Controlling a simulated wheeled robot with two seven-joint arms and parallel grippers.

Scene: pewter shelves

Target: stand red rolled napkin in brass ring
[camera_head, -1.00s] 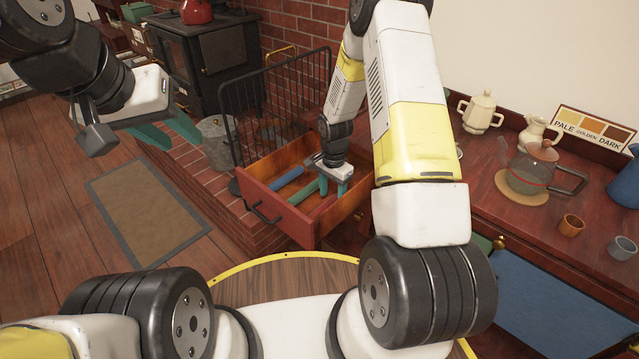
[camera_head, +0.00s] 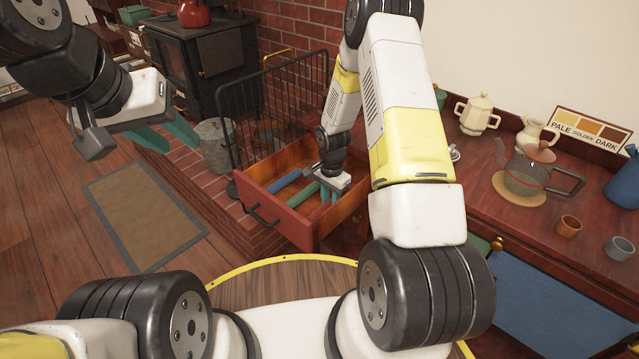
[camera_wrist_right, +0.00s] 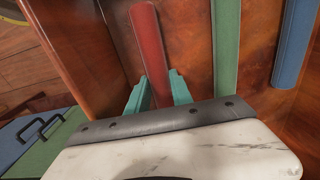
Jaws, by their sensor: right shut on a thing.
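The red rolled napkin (camera_wrist_right: 148,45) lies in the open drawer (camera_head: 283,222), beside a green roll (camera_wrist_right: 226,45) and a blue roll (camera_wrist_right: 296,42). My right gripper (camera_wrist_right: 158,88) is down in the drawer with one teal finger on each side of the red napkin, shut on it. In the head view the right gripper (camera_head: 328,193) partly hides the rolls. My left gripper (camera_head: 168,135) hangs empty at the upper left, its fingers apart. I cannot make out the brass ring in these views.
A wire fireguard (camera_head: 275,100) stands behind the drawer. A black stove (camera_head: 205,65) is farther back.

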